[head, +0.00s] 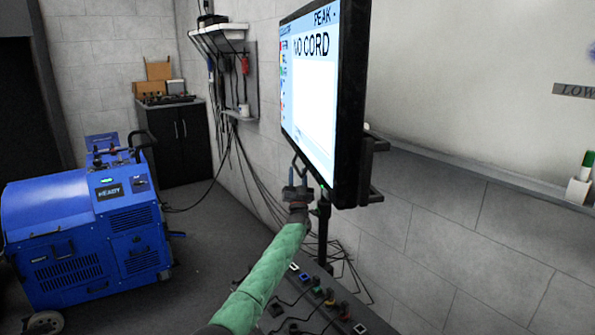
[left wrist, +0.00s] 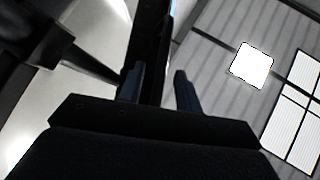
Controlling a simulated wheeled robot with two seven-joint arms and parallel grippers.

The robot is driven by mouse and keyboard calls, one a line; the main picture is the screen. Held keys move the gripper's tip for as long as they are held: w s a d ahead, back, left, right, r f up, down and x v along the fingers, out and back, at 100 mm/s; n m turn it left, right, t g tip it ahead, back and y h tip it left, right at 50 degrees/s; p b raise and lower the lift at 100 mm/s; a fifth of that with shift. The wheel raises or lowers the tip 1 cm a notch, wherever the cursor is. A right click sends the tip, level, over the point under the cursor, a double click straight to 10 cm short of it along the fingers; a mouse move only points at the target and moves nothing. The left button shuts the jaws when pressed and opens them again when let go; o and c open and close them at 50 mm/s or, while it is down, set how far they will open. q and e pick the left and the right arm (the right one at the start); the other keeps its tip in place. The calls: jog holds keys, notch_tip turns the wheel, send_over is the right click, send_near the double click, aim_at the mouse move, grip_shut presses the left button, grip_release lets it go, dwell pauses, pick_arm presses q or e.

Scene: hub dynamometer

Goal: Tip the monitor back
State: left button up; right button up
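The monitor (head: 313,95) has a black frame and a lit screen reading "NO CORD". It stands upright on a dark post at the centre right. My left gripper (head: 297,172), on a green-sleeved arm, points up at the lower left part of the screen. In the left wrist view its two fingers (left wrist: 158,85) are apart. A dark, narrow, edge-on shape, probably the monitor (left wrist: 160,45), shows between and beyond them. I cannot tell whether a finger touches it. My right gripper is not in view.
A control panel (head: 318,305) with several knobs and cables lies below the monitor. A blue wheeled machine (head: 85,240) stands at left, and a black cabinet (head: 178,145) behind it. A whiteboard (head: 470,90) hangs at right. The floor between machine and panel is clear.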

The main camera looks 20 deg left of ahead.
pick_arm(q)
jog(key=shift+x, duration=1.05)
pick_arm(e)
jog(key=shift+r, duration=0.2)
pick_arm(q)
grip_shut()
